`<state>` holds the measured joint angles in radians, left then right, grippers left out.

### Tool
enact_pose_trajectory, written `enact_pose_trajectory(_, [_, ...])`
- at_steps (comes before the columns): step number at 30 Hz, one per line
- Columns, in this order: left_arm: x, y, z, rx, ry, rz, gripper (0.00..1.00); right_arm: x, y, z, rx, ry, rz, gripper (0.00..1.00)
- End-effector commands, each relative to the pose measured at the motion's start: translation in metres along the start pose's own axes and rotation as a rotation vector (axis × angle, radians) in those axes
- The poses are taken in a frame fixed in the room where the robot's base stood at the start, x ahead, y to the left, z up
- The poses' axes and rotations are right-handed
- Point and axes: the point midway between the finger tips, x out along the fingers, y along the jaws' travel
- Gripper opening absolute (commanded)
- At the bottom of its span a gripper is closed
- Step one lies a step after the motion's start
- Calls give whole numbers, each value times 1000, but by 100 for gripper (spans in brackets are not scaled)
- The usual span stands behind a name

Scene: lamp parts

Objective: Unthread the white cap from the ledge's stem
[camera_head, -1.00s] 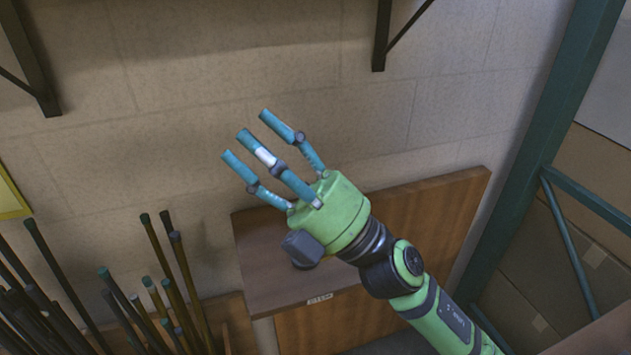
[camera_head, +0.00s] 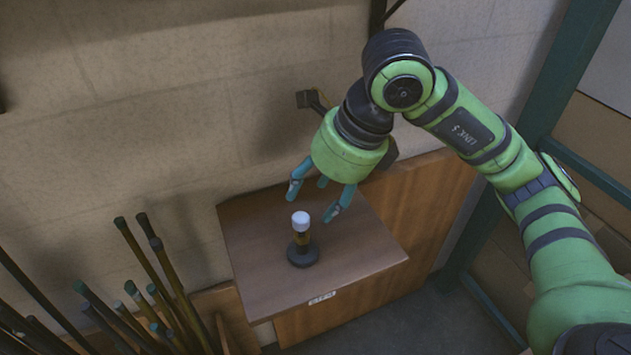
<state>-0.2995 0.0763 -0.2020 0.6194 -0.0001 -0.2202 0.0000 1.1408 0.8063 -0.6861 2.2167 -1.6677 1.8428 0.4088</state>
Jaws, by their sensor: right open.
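A small stem (camera_head: 301,240) stands upright on a round dark base on the wooden ledge (camera_head: 350,250). The white cap (camera_head: 300,220) sits on top of the stem. My right gripper (camera_head: 314,206) is open and points downward, its blue fingers spread close to the cap. In the picture the fingers show above and to the right of the cap. I cannot tell whether any finger touches it. Nothing shows between the fingers. My left gripper is not in view.
Several dark rods (camera_head: 150,290) stand at the lower left. A dark fixture (camera_head: 311,99) is on the wall behind my right wrist. A green metal post (camera_head: 560,90) rises at the right. The ledge's right and front surface is clear.

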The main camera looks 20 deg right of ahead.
Motion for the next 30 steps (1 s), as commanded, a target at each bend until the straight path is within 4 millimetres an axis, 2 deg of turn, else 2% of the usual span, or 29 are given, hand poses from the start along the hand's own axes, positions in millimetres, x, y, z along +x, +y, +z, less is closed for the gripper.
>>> enact_pose_trajectory(6, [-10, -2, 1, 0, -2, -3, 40, 31, 2, 0, -1, 3, 9, 56])
enact_pose_trajectory(12, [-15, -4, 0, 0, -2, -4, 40, 55, 2, 0, -1, 1, 8, 56])
enact_pose_trajectory(23, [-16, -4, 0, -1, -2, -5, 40, 63, 2, 0, -4, -2, 6, 56])
enact_pose_trajectory(24, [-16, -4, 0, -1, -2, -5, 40, 63, 2, 0, -4, -2, 7, 48])
enact_pose_trajectory(26, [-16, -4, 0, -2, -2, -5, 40, 63, 2, 0, -4, -2, 7, 24])
enact_pose_trajectory(27, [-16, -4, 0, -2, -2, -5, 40, 63, 2, 0, -4, -2, 7, 8])
enact_pose_trajectory(28, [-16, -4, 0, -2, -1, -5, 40, 63, 2, 1, -4, -3, 7, 0])
enact_pose_trajectory(30, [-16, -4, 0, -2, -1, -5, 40, 62, 2, 1, -3, -4, 6, 0])
